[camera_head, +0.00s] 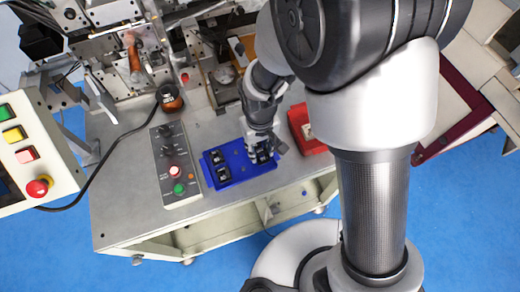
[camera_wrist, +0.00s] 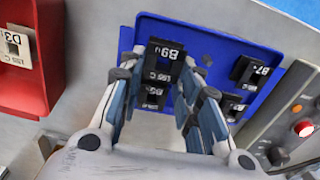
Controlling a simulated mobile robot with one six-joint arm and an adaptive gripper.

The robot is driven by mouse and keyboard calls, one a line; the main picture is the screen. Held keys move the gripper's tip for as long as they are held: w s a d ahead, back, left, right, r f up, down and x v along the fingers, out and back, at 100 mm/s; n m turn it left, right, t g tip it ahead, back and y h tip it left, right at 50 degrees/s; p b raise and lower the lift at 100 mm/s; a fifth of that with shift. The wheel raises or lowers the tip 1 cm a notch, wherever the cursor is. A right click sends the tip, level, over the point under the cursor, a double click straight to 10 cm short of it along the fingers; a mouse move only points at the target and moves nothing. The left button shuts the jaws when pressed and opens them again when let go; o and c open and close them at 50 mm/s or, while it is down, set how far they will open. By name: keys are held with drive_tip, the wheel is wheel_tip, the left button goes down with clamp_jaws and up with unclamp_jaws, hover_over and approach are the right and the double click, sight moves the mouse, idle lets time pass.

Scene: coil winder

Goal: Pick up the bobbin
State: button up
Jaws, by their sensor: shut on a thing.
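A blue tray (camera_head: 238,160) lies on the grey bench top and holds several black bobbins; it also shows in the wrist view (camera_wrist: 212,48). My gripper (camera_head: 262,148) points down over the tray's right end. In the wrist view my gripper (camera_wrist: 160,78) has its two fingers on either side of a black bobbin labelled B9 (camera_wrist: 165,58) and is shut on it. The bobbin is at the tray; I cannot tell whether it touches the tray floor. Another bobbin (camera_wrist: 153,97) shows between the fingers. A bobbin labelled B7 (camera_wrist: 250,70) sits to the right.
A red tray (camera_head: 302,122) with a pale-labelled part stands right of the blue tray. A control box with buttons (camera_head: 173,165) is to the left. Winder machinery (camera_head: 125,55) stands behind. The bench front edge is close to the blue tray.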

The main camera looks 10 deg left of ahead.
sight(260, 151)
wheel_tip(260, 151, up, 18)
drive_tip(key=p, duration=0.3)
drive_tip(key=shift+f, duration=0.15)
